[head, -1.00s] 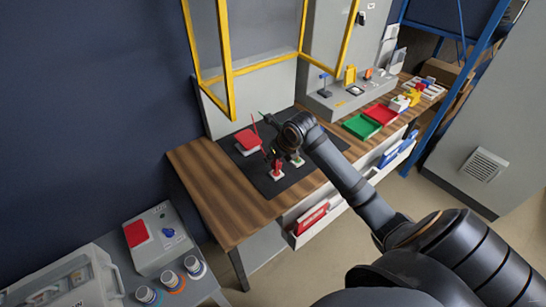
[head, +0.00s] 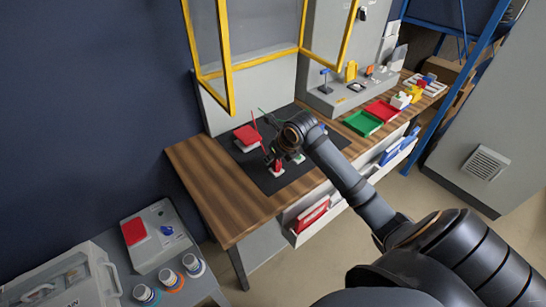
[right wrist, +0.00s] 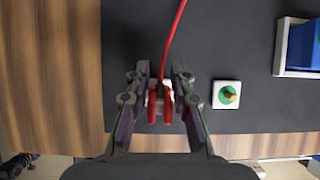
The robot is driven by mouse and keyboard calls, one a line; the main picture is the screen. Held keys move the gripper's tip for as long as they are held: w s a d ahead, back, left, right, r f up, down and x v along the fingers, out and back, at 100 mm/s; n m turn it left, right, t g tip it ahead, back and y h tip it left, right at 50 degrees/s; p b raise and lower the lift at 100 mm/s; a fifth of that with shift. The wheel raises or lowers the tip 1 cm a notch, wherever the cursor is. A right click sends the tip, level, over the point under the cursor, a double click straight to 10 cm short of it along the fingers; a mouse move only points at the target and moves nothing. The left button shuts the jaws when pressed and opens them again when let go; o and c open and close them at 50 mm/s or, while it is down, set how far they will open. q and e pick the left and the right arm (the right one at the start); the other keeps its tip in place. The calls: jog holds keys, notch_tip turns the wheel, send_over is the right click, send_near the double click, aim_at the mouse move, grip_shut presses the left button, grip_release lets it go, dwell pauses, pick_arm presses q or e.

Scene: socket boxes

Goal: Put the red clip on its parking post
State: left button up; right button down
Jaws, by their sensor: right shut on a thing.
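The red clip (right wrist: 167,104) is between the fingers of my right gripper (right wrist: 161,84) in the right wrist view. The gripper is shut on it. A red cable runs up from the clip. A white base (right wrist: 152,99) shows partly behind the clip; the clip hides its post, so I cannot tell whether they touch. In the head view the gripper (head: 272,158) is low over the dark mat, with the white base (head: 277,171) just under it. My left gripper is not in view.
A green-ringed post (right wrist: 228,95) on a white base stands to the right of the gripper. A blue block (right wrist: 303,45) in a white holder is farther right. A red-topped box (head: 247,137) sits on the mat (head: 277,185). Green (head: 362,123) and red (head: 382,110) trays lie beyond.

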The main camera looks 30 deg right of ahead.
jog(key=shift+f+b, duration=0.35)
jog(key=c, duration=1.1)
grip_release()
jog(key=shift+r, duration=0.1)
jog(key=shift+v, duration=6)
